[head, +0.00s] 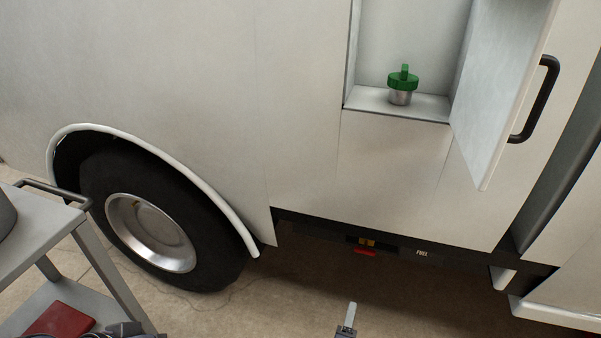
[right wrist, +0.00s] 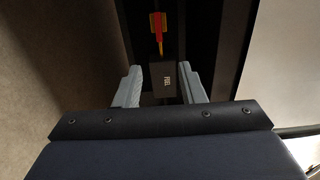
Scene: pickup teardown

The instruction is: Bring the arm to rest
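My right gripper (right wrist: 160,82) is open in the right wrist view, its two pale fingers apart with nothing between them. In the head view, only a small part of the right gripper (head: 347,318) shows at the bottom edge, over the floor. Beyond its fingers, the right wrist view shows a FUEL label (right wrist: 167,80) and a red and yellow part (right wrist: 158,30) on a dark strip. In the head view, the FUEL label (head: 422,253) and the red and yellow part (head: 366,246) sit under the white body. My left gripper's fingers do not show.
A green-topped metal piece (head: 401,87) stands in an open recess. Its white door (head: 495,95) hangs open at the right. A grey cart (head: 35,235) with a red item (head: 60,320) stands left, near the wheel (head: 150,235). Floor (head: 260,300) shows clear between.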

